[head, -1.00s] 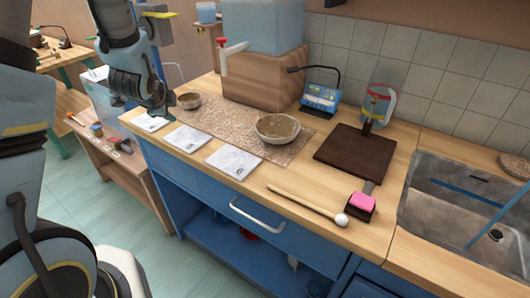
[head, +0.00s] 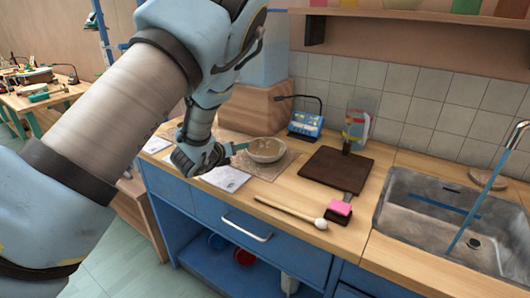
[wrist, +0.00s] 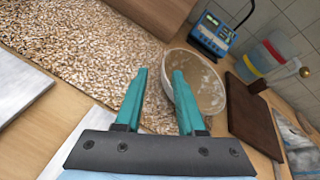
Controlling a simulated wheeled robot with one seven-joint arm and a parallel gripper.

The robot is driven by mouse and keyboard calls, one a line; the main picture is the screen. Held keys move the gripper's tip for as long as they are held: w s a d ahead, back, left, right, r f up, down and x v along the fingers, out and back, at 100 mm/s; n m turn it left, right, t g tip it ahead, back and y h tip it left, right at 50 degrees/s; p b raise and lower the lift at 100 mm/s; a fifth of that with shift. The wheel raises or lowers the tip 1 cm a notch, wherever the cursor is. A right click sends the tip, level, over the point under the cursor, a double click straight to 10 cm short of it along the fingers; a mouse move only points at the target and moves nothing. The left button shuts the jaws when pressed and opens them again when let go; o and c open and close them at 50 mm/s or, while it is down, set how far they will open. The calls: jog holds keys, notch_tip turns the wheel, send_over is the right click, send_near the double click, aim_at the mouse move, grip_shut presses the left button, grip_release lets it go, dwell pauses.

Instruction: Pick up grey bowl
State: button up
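A round grey-beige bowl (head: 266,148) stands upright on the speckled mat on the counter. It also shows in the wrist view (wrist: 205,85), right of centre. My gripper (head: 240,147) is low at the bowl's left side in the head view. In the wrist view my gripper (wrist: 159,72) has its two teal fingers apart with nothing held. The right finger overlaps the bowl's left part, and the left finger is outside it over the mat. I cannot tell whether a finger touches the rim.
The speckled mat (wrist: 85,45) lies under the bowl. A wooden block (head: 250,108) stands behind it. A blue device (head: 305,124), dark board (head: 335,168), mallet (head: 290,212) and pink block (head: 341,208) lie to the right, then a sink (head: 425,215). White sheets (head: 226,177) lie along the front.

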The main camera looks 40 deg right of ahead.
aim_at(261, 150)
jog(key=shift+s+p+x, duration=0.15)
jog(key=shift+p+x, duration=0.6)
jog(key=shift+x, duration=0.6)
jog(key=shift+s+p+x, duration=0.15)
jog(key=shift+p+x, duration=0.6)
jog(key=shift+x, duration=0.65)
jog(key=shift+d, duration=0.15)
jog(key=shift+c, duration=0.3)
grip_shut()
